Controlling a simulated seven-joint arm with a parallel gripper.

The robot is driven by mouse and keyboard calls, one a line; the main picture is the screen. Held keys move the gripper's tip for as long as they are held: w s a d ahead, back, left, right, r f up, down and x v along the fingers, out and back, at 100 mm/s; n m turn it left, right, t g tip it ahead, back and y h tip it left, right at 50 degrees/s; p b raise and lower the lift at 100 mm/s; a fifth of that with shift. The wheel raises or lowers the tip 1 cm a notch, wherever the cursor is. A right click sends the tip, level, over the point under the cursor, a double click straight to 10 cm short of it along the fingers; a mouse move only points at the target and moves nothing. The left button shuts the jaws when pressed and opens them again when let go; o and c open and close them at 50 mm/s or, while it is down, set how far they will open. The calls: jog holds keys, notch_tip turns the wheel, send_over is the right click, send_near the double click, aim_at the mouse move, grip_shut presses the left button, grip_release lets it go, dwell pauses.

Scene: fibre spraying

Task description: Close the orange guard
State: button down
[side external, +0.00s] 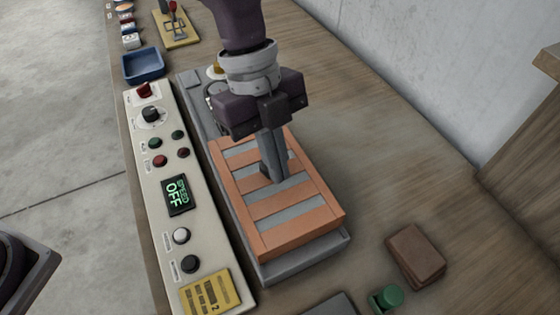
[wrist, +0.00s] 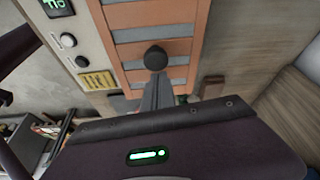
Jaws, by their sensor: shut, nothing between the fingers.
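The orange guard (side external: 298,218) is a slatted frame lying flat over a grey base (side external: 305,260). Grey surface shows between its slats. My gripper (side external: 277,176) is shut and empty, pointing down at the middle of the guard; I cannot tell whether the tips touch it. In the wrist view the guard (wrist: 180,48) fills the upper middle. A dark round knob (wrist: 155,58) shows on the guard, right at my fingertips (wrist: 156,76). In the side view the fingers hide this knob.
A control panel (side external: 215,258) with knobs, buttons and a display reading OFF runs along the guard's left. A blue tray (side external: 143,66) stands beyond it. A brown block (side external: 415,254) and a green knob-like piece (side external: 387,297) lie at the near right.

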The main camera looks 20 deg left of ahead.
jog(key=w+a, duration=1.6)
jog(key=shift+a, duration=0.15)
